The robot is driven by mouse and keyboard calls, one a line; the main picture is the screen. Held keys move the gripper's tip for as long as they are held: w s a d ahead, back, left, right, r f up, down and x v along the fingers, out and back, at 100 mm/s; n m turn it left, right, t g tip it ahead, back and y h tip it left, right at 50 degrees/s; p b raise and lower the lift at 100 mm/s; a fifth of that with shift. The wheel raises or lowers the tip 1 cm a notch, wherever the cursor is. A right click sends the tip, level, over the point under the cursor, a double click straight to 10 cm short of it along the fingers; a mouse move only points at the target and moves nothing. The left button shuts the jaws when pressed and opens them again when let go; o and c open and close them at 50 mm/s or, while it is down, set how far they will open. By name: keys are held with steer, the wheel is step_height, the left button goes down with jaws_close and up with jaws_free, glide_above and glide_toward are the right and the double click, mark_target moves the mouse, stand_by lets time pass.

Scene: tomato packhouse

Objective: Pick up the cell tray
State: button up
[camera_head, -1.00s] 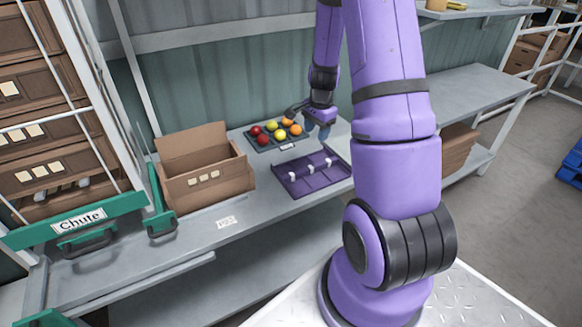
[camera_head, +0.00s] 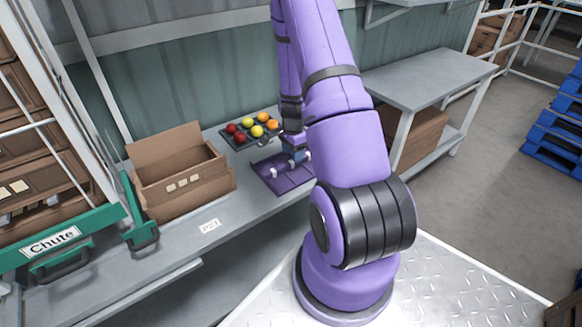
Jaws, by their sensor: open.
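A dark tray (camera_head: 257,142) with several red, yellow and orange tomatoes sitting in its cells lies on the grey bench by the back wall. A flat purple tray (camera_head: 272,181) with small white pieces lies just in front of it. I cannot tell for certain which of the two is the cell tray. My gripper (camera_head: 294,156) is open and points down at the right of the dark tray, over the back right part of the purple tray. My purple arm hides the purple tray's right end. Whether the fingers touch either tray is too small to tell.
An open cardboard box (camera_head: 180,182) stands left of the trays. A green-framed chute (camera_head: 56,243) is at the far left. A white label (camera_head: 210,226) lies on the bench front. Another grey table (camera_head: 430,75) stands at right, with blue pallets (camera_head: 556,128) on the floor beyond.

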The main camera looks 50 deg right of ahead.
mark_target(291, 162)
steer(key=shift+w+a+f, duration=0.1)
steer(key=shift+f, duration=1.1)
steer(key=shift+w+f, duration=0.1)
steer(key=shift+f, duration=1.05)
steer(key=shift+f, duration=0.2)
jaws_close()
